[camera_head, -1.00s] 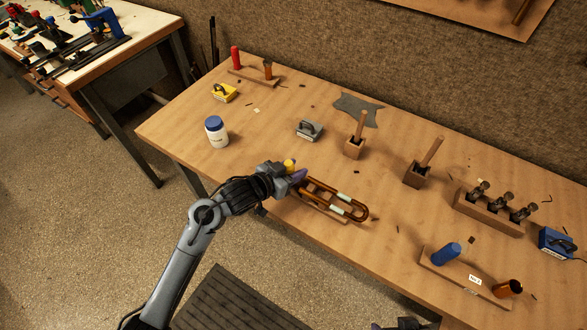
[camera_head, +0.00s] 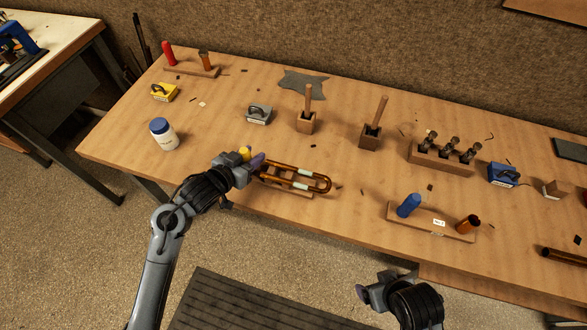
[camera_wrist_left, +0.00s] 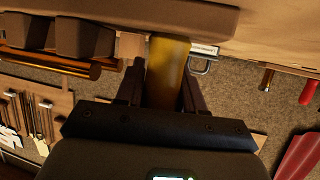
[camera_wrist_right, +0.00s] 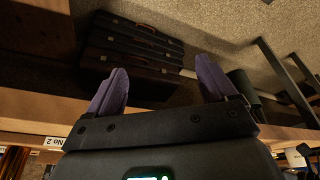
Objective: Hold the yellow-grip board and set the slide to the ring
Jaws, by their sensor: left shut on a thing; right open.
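The yellow-grip board (camera_head: 290,192) lies at the bench's front edge, left of centre. Its yellow grip (camera_head: 245,151) is between the fingers of my left gripper (camera_head: 253,160), which is shut on it; the grip also shows in the left wrist view (camera_wrist_left: 167,65). The copper U-shaped slide (camera_head: 321,183) lies along the board, its bend pointing right, with pale bands on its tubes. I cannot make out the ring mark. My right gripper (camera_head: 366,292) is open and empty in front of the bench, apart from the slide; its spread fingers show in the right wrist view (camera_wrist_right: 160,80).
A board with a blue grip (camera_head: 409,205) and copper piece (camera_head: 468,224) stands right of the slide. Behind are wooden blocks with sticks (camera_head: 306,122), a grey tool (camera_head: 259,114) and a white jar (camera_head: 164,135). A dark mat (camera_head: 250,305) lies on the floor.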

